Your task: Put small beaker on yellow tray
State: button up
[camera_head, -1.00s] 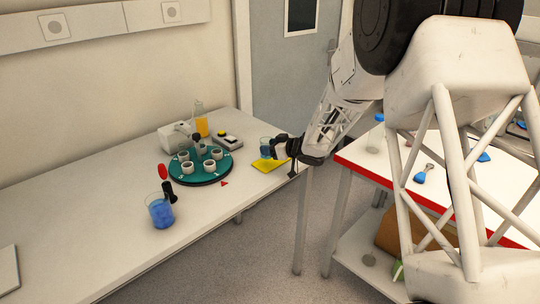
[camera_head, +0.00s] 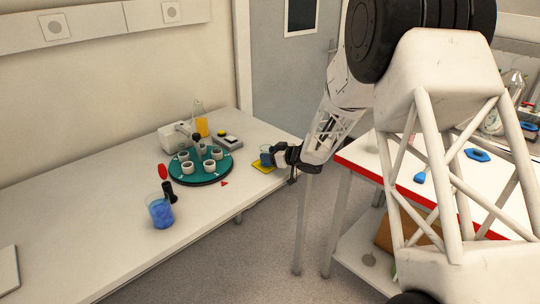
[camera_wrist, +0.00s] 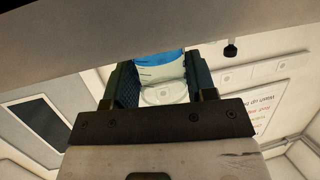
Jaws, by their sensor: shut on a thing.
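The small beaker (camera_head: 266,156) is clear with blue contents. It is at or just above the yellow tray (camera_head: 259,167) near the right end of the long white table; I cannot tell whether it touches the tray. My gripper (camera_head: 277,156) reaches in from the right and is shut on the beaker, covering part of it and of the tray. In the wrist view the beaker (camera_wrist: 160,70) shows between the two dark fingers (camera_wrist: 160,84).
A green round rack (camera_head: 201,172) with several white cups stands left of the tray. A larger beaker of blue liquid (camera_head: 160,212) is nearer. An orange-filled flask (camera_head: 202,126) is behind. A red-edged white table (camera_head: 355,157) is at right.

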jog(key=shift+f, duration=0.15)
jog(key=o, duration=1)
jog(key=shift+s+d+r, duration=0.25)
jog(key=shift+d+r, duration=0.1)
jog(key=shift+d, duration=0.15)
jog(key=v, duration=1.1)
jog(key=shift+a, duration=0.1)
jog(key=shift+r, duration=0.1)
